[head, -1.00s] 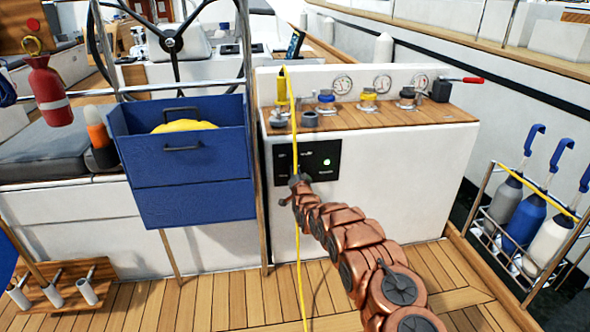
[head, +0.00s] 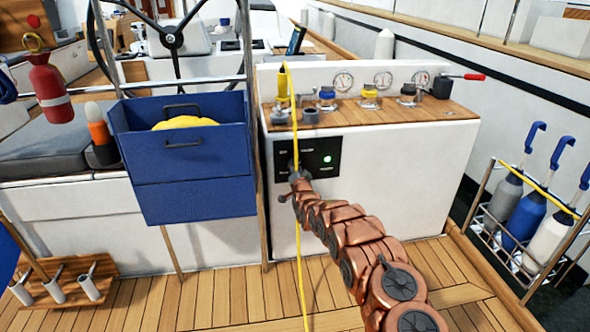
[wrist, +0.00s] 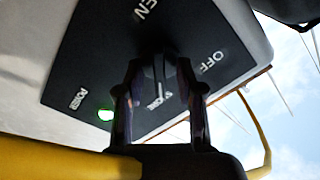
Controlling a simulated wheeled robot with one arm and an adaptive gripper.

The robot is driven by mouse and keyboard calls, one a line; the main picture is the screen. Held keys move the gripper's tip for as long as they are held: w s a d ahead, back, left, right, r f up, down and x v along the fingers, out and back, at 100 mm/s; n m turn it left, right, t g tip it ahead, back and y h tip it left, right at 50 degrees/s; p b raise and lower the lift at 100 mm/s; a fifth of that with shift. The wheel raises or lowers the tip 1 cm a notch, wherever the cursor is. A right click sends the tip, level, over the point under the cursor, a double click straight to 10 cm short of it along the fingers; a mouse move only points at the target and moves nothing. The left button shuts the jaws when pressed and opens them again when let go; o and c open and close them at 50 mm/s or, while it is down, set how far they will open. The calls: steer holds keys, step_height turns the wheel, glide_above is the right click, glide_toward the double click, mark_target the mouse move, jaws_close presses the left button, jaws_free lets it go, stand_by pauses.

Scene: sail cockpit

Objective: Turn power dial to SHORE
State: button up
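The power dial (wrist: 159,72) is a dark knob with a pale pointer line on a black panel (head: 333,148). In the wrist view the panel carries GEN, OFF and POWER lettering. Lettering that seems to read SHORE lies beside the dial, partly covered, and the pointer line runs toward it. A green lamp (head: 327,158) is lit beside POWER; it also shows in the wrist view (wrist: 105,114). My gripper (wrist: 160,70) is at the panel with one finger on each side of the dial, seemingly closed on it. In the head view my gripper (head: 295,172) hides the dial.
A yellow line (head: 298,230) hangs down close beside my gripper. A blue box (head: 190,187) is left of the white console (head: 400,180). Winch-like fittings and gauges (head: 344,83) sit on top. Deck floor is open in front.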

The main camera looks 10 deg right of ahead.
steer(key=shift+s, duration=0.1)
steer(key=s, duration=1.1)
steer(key=shift+s, duration=0.4)
stand_by(0.3)
stand_by(0.3)
